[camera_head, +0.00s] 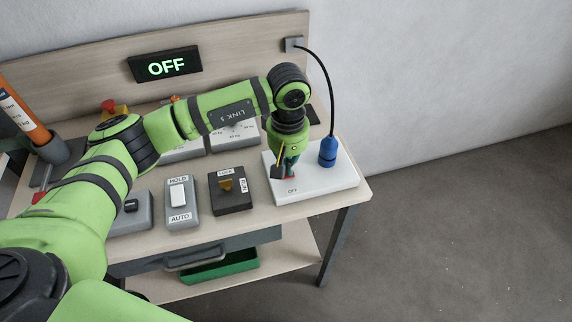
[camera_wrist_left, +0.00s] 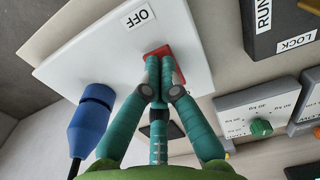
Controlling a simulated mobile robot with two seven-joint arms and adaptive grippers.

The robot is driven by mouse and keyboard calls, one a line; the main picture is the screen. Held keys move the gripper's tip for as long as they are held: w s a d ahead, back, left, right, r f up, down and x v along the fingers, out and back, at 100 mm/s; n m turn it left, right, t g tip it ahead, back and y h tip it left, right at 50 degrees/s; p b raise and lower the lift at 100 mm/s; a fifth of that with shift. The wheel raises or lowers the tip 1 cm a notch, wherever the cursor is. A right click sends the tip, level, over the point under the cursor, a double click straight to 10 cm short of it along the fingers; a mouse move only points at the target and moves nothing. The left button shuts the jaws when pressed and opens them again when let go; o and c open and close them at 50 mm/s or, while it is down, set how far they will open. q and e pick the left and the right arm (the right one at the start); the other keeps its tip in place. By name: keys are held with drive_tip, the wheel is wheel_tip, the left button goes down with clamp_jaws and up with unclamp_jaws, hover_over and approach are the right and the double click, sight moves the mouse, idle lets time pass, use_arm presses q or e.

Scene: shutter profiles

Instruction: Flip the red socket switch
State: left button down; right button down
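The red socket switch (camera_wrist_left: 176,66) sits on a white socket panel (camera_head: 337,182), close to its OFF label. In the wrist view (camera_wrist_left: 84,52) the panel fills the upper left, and my left gripper (camera_wrist_left: 158,62) has its two teal fingertips together over the red switch, apparently touching it. The fingers cover part of the switch. In the head view my left gripper (camera_head: 288,172) points down at the switch, which shows only as a small red patch. The display (camera_head: 165,66) reads OFF. My right gripper is in neither view.
A blue plug (camera_head: 328,152) with a black cable stands on the panel, right of the gripper. A LOCK/RUN key box (camera_head: 231,201) and a HOLD/AUTO switch box (camera_head: 181,213) stand left of the panel. A green bin (camera_head: 222,266) lies below the tabletop.

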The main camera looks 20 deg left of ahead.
use_arm(q)
drive_tip(key=shift+r+p, duration=1.15)
drive_tip(key=shift+r, duration=2.15)
